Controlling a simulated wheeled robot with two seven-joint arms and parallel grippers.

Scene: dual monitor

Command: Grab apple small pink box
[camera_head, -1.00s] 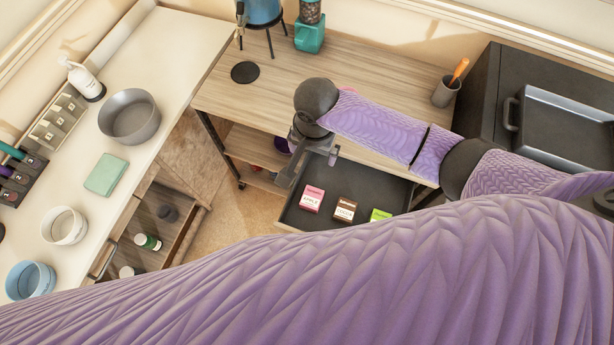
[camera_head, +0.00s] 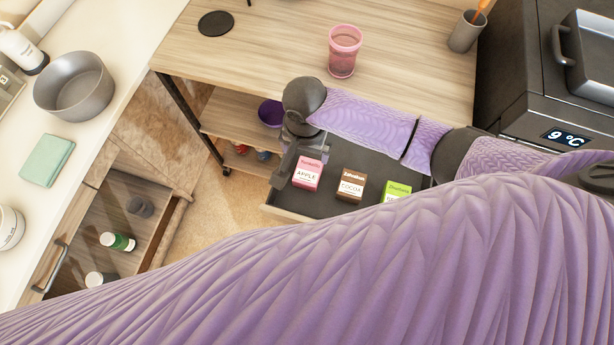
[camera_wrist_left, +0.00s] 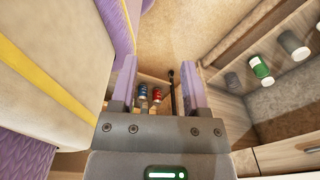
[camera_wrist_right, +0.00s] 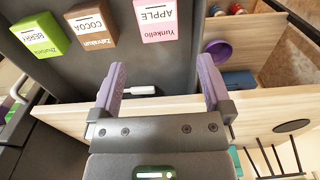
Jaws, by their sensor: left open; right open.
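The small pink apple box (camera_head: 307,174) stands in the open dark drawer (camera_head: 318,206), leftmost of three boxes. It also shows in the right wrist view (camera_wrist_right: 157,20), ahead of the fingertips and apart from them. My right gripper (camera_head: 292,165) is open and empty over the drawer's left end, just left of the pink box; its fingers (camera_wrist_right: 163,85) show spread in the right wrist view. My left gripper (camera_wrist_left: 158,75) is open and empty in the left wrist view, away from the drawer. In the head view my left arm covers the foreground.
A brown cocoa box (camera_head: 351,187) and a green box (camera_head: 397,191) stand right of the pink box. A pink cup (camera_head: 344,50) stands on the wooden table (camera_head: 260,50) above. A black appliance (camera_head: 535,90) is at right.

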